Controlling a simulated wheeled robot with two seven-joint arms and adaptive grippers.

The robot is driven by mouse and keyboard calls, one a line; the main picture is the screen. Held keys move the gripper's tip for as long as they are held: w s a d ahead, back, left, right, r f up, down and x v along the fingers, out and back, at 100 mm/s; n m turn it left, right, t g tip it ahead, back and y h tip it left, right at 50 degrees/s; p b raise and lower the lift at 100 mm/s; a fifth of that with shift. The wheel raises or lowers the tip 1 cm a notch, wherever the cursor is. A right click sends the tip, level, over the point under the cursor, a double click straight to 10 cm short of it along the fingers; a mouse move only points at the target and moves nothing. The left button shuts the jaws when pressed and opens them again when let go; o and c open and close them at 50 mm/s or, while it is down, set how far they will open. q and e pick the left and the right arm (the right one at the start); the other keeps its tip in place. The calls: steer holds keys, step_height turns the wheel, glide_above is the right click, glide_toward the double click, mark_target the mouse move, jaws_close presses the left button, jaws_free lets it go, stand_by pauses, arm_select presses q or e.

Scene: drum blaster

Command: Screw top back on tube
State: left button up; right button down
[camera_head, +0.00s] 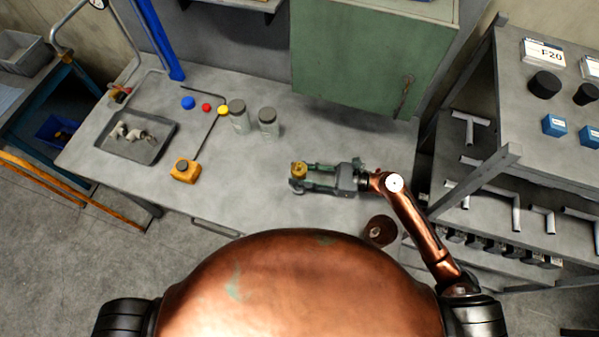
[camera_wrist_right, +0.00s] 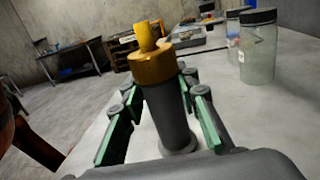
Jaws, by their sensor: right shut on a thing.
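A dark grey tube (camera_wrist_right: 172,115) stands upright, its wider foot low between my right gripper's fingers. A brass-yellow top (camera_wrist_right: 153,66) sits at its upper end, with a yellow tab rising from it. I cannot tell whether the top is screwed tight. In the head view the yellow top (camera_head: 299,169) shows from above at the fingertips. My right gripper (camera_head: 298,179), also in the right wrist view (camera_wrist_right: 160,92), is shut around the tube below the top. My left gripper is not in view.
Two clear jars with dark lids (camera_head: 239,116) (camera_head: 268,122) stand behind on the workbench (camera_head: 240,200). A yellow-orange box (camera_head: 185,171), a grey tray (camera_head: 137,150) of parts and blue, red and yellow knobs lie left. A shelf rack (camera_head: 500,150) stands right.

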mark_target(299, 164)
stand_by(0.4)
steer(key=c, duration=1.5)
jaws_free()
steer(key=shift+o, duration=0.5)
steer(key=shift+f, duration=0.2)
step_height(299, 164, up, 10)
steer(key=shift+r, duration=0.15)
steer(key=shift+r, duration=0.1)
